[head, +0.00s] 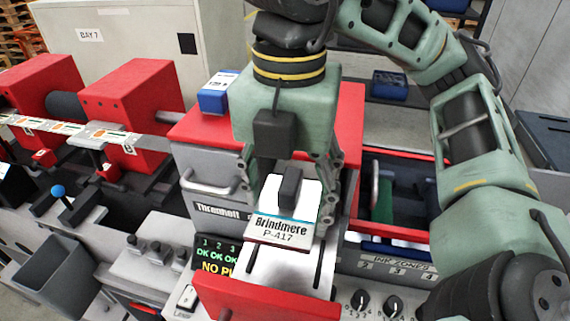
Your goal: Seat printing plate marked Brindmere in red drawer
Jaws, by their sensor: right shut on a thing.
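The printing plate marked Brindmere P-417 (283,231) is white with a blue stripe and a dark raised grip block (289,189). My right gripper (290,190) comes down from above and is shut on the plate by that block. The plate is over the open red drawer (265,300), whose pale bed and dark slots show in front of the plate. I cannot tell whether the plate touches the bed. My left gripper is not in view.
A display (220,255) left of the drawer reads OK several times and partly "NO P". A blue and white box (218,92) stands on the red housing. Knobs (378,303) and a blue-edged ink bay (395,205) lie to the right. A grey bin (48,272) is at lower left.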

